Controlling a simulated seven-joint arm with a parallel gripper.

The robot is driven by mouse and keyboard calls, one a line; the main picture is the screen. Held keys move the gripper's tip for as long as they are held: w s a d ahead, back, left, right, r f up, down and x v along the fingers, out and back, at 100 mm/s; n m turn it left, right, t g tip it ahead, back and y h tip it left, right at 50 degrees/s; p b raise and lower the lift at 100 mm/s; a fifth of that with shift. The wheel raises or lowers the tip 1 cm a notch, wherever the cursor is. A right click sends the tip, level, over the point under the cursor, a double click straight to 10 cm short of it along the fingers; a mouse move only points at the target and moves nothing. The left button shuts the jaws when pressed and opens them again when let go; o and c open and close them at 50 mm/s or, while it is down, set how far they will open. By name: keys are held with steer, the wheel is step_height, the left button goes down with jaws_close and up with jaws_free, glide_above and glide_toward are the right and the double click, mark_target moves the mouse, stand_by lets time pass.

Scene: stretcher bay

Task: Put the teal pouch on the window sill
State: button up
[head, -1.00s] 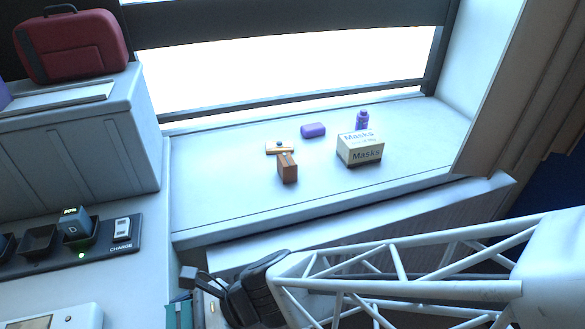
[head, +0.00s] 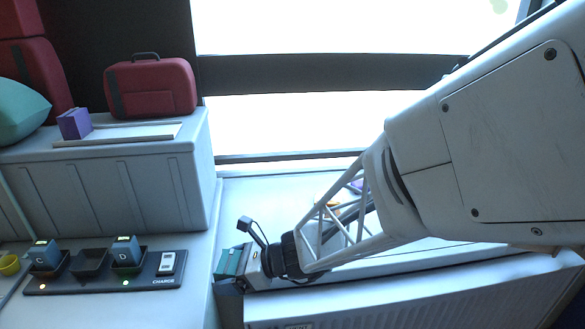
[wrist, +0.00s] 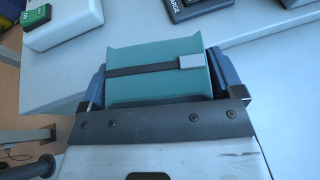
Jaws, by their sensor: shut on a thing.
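The teal pouch (head: 230,262) is in my gripper (head: 236,268), near the left front corner of the window sill (head: 262,205) in the head view. Its height over the sill cannot be told. In the wrist view the teal pouch (wrist: 130,88) has a dark strap with a grey buckle. The blue fingers of my gripper (wrist: 157,80) are shut on its two sides. My arm hides much of the sill. An orange thing (head: 328,201) and a purple thing (head: 357,186) on the sill are partly hidden behind it.
The sill's left end looks clear.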

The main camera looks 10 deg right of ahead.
steer(key=w+d+f+t, duration=0.1)
steer(key=w+d, duration=0.3)
steer(key=w, duration=0.3)
steer(key=w+d+f+m, duration=0.1)
steer(key=w+d+f, duration=0.1)
steer(key=w, duration=0.5)
steer(key=w+d+f+m+t, duration=0.1)
steer(key=w+d+f, duration=0.1)
steer(key=w+d, duration=0.3)
steer(key=shift+w+d+f+t+h, duration=0.15)
steer(key=shift+w+d, duration=0.05)
steer(key=shift+w, duration=0.55)
steer(key=shift+w+d+f+t+h, duration=0.1)
steer(key=shift+w+d+t+h, duration=0.05)
steer(key=shift+w, duration=0.6)
steer(key=shift+w, duration=0.1)
steer(key=w+a, duration=0.1)
steer(key=w, duration=0.4)
steer(key=w+a+f, duration=0.1)
steer(key=w, duration=0.4)
steer(key=w+a, duration=0.1)
steer(key=w, duration=0.4)
steer(key=shift+w+f, duration=0.25)
steer(key=shift+w, duration=0.05)
steer(key=shift+f, duration=1.75)
steer(key=shift+f, duration=0.15)
